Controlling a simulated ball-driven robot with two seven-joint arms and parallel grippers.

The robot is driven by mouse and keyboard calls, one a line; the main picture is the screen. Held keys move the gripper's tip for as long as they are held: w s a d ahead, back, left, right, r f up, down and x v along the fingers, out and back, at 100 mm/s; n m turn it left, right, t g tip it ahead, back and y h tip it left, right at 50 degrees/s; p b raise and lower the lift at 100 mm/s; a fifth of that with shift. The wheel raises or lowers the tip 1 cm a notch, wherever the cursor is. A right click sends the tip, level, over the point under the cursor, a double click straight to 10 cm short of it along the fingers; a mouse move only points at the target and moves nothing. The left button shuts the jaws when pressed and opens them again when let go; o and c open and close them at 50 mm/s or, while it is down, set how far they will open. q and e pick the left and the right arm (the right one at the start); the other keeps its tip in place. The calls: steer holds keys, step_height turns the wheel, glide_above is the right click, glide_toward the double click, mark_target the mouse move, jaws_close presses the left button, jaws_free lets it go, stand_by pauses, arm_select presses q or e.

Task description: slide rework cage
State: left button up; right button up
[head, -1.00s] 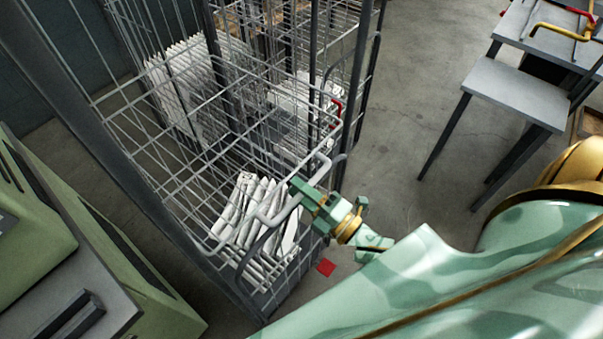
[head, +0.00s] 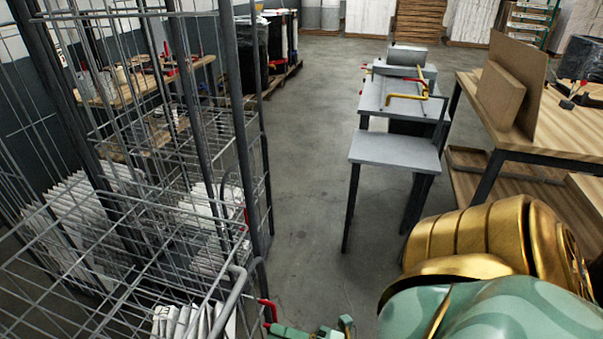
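A grey wire cage (head: 243,122) on dark posts fills the left side of the head view. White pleated filters (head: 75,225) stand inside it, and more (head: 180,322) lie at the bottom edge of the picture. A bent grey tube handle (head: 233,287) is on the cage's near right side. My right gripper (head: 290,331) shows only as green parts at the bottom edge, close to the handle; its fingers are mostly cut off, so its grip is hidden. My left gripper is not in view.
A small grey table (head: 395,152) with yellow clamps stands ahead, right of centre. A wooden workbench (head: 565,125) stands at the right. Open concrete floor (head: 305,150) lies between the cage and the grey table. Pallets and panels line the back.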

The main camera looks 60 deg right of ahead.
steer(key=shift+v, duration=1.95)
